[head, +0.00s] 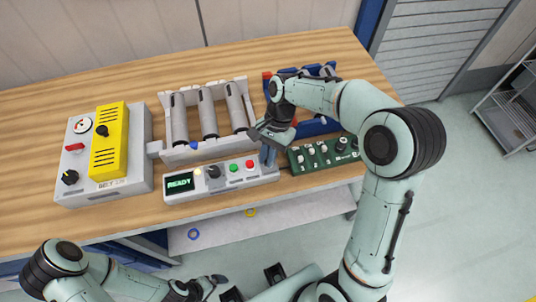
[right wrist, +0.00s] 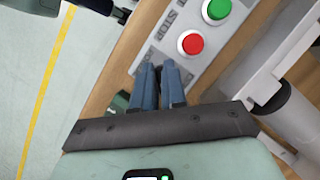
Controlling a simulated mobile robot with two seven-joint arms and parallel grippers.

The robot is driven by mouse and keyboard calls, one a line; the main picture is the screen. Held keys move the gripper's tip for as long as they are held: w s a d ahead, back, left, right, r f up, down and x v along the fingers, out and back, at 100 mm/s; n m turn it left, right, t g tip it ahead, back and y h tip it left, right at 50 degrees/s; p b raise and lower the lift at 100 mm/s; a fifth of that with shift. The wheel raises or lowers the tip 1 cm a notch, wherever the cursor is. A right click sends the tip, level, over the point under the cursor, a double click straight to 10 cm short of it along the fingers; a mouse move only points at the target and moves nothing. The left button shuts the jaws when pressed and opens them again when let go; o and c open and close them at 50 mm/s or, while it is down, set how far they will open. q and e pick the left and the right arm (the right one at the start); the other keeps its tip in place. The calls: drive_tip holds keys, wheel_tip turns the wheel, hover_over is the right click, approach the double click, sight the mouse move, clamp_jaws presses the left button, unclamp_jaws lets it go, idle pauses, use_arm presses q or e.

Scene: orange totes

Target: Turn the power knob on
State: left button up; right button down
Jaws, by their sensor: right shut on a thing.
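My right gripper (head: 267,158) points down at the right end of the grey panel (head: 231,187) with the lit READY display (head: 180,183). In the right wrist view its blue fingers (right wrist: 160,86) are close together beside the red button (right wrist: 190,43). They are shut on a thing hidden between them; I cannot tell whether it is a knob. The panel also carries a dark lever or knob (head: 213,172) and a green button (head: 234,168). No label reading power is legible. My left gripper (head: 212,284) is low at the bottom edge, its fingers unclear.
A grey box with a yellow cover (head: 108,140), black knobs and a gauge stands at left. A roller unit (head: 205,115) is behind the panel. A green switch strip (head: 312,157) lies close right of my right gripper. The wooden bench's front left is clear.

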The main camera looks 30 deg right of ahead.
drive_tip(key=c, duration=1.2)
unclamp_jaws()
use_arm(q)
drive_tip(key=w+r+p, duration=0.2)
drive_tip(key=r, duration=0.1)
drive_tip(key=shift+w+r, duration=0.1)
drive_tip(key=shift+w, duration=0.1)
use_arm(e)
drive_tip(key=v, duration=1.3)
drive_tip(key=shift+w+d+r, duration=0.1)
drive_tip(key=shift+r, duration=0.05)
use_arm(q)
drive_tip(key=shift+s, duration=0.15)
